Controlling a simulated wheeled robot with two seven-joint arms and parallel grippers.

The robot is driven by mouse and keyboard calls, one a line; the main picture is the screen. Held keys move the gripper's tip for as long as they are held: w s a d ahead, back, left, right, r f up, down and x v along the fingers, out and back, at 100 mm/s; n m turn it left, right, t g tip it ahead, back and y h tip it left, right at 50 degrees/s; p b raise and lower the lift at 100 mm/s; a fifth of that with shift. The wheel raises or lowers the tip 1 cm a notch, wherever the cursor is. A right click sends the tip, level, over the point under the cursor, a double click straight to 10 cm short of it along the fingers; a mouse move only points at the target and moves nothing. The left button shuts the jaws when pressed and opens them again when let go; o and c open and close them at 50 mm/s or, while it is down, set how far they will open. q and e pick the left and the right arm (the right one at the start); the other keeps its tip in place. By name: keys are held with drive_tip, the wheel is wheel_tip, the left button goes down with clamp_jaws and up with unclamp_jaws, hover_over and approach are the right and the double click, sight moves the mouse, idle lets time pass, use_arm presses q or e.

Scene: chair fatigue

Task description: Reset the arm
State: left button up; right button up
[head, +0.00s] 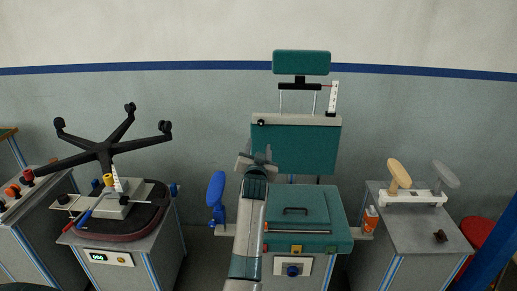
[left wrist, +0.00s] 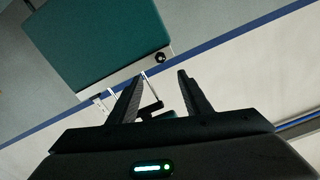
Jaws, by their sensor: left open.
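My left gripper (head: 257,158) is raised at the end of my left arm, in front of the chair test station. In the left wrist view the gripper (left wrist: 158,82) is open with nothing between its fingers. Behind it in the head view stands a teal backrest panel (head: 300,148), which also shows in the left wrist view (left wrist: 95,38). A teal headrest (head: 301,63) stands above on two thin rods. A teal seat block with a handle (head: 297,208) lies below, partly beside my forearm. My right gripper is in neither view.
A table on the left holds an upturned five-legged chair base (head: 105,150) on a dark seat. A blue armrest (head: 216,190) stands left of my forearm. The right table (head: 405,232) holds a tan pad (head: 399,172) and a grey pad (head: 445,173). The space above the gripper is clear.

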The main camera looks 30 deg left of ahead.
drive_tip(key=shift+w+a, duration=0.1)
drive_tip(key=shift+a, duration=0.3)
